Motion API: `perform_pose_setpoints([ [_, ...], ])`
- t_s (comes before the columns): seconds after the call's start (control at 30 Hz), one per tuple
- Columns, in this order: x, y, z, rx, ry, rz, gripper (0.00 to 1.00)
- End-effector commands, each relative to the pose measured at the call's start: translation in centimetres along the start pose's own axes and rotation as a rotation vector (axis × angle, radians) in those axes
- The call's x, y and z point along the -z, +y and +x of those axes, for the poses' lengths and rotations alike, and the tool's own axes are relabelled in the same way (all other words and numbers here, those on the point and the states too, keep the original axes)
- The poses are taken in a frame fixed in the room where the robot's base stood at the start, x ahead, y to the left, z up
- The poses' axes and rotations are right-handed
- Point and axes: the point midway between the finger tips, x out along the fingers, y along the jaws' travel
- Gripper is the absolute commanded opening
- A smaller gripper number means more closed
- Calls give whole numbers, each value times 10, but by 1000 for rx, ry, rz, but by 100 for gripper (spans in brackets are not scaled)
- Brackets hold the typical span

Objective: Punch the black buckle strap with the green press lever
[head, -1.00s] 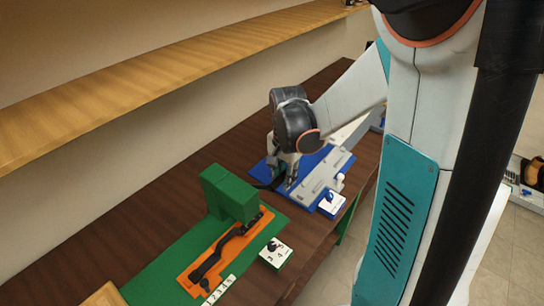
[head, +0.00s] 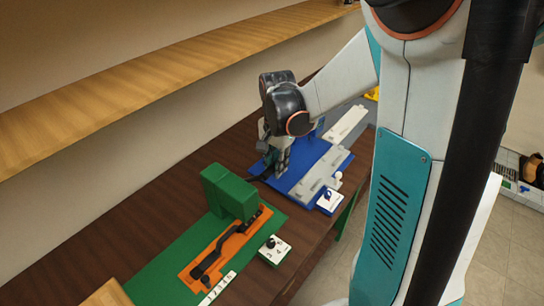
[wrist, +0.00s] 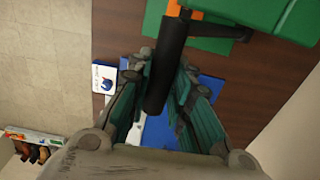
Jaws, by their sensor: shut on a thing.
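The black buckle strap (head: 215,255) lies along the orange bed (head: 190,275) of the green press, one end reaching in under the green head (head: 228,190). The strap is out of sight in the wrist view. The press lever's black round handle (wrist: 168,60) runs between my teal fingers in the wrist view. My gripper (wrist: 158,92) is shut on this handle. In the head view my gripper (head: 276,168) is right of the green head, above the edge of the blue fixture. The handle is mostly hidden there.
A blue fixture (head: 292,175) with grey plates stands beyond the press. A numbered white strip (head: 218,288) lies in front. A wooden shelf (head: 130,95) runs along the wall.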

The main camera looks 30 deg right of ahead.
Motion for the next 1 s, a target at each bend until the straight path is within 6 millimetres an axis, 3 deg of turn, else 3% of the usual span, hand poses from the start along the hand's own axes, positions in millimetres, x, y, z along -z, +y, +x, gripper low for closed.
perform_pose_setpoints([
  [0.4,0,-18,-9,6,0,-1,6],
  [0.7,0,-26,-13,9,0,-2,19],
  [1.0,0,-26,-13,10,0,-2,20],
])
